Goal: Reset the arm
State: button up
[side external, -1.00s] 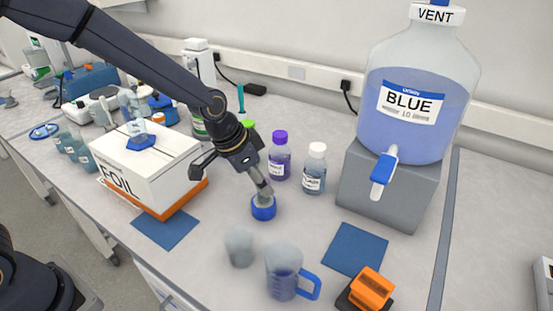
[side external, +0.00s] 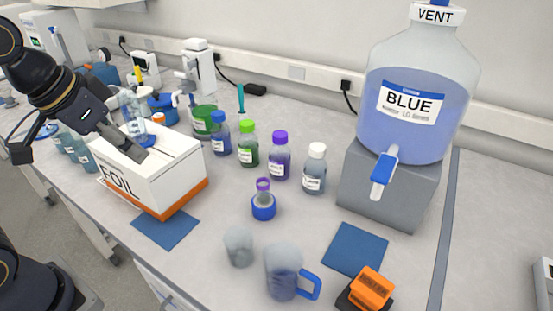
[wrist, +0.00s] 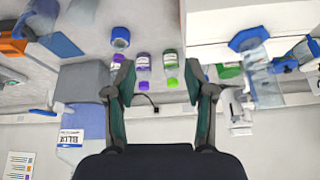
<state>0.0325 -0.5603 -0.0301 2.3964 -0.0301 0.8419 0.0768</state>
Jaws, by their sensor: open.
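My gripper (wrist: 160,85) is open and empty in the wrist view, with its two fingers spread wide. In the side view my gripper (side external: 128,142) is at the left, in front of or over the white FOIL box (side external: 165,165). I cannot tell if it touches the box.
Several capped bottles stand mid-bench, including a purple-capped one (side external: 280,160) and a white-capped one (side external: 314,172). A beaker (side external: 239,248), a blue-handled jug (side external: 284,272) and an orange block (side external: 371,288) are in front. The large BLUE carboy (side external: 415,125) is right.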

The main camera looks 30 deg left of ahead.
jog(key=shift+n, duration=0.7)
jog(key=s, duration=0.1)
jog(key=s+a, duration=0.1)
jog(key=s, duration=0.1)
jog(key=s+a, duration=0.1)
jog(key=shift+s+f, duration=0.15)
jog(key=shift+f, duration=0.1)
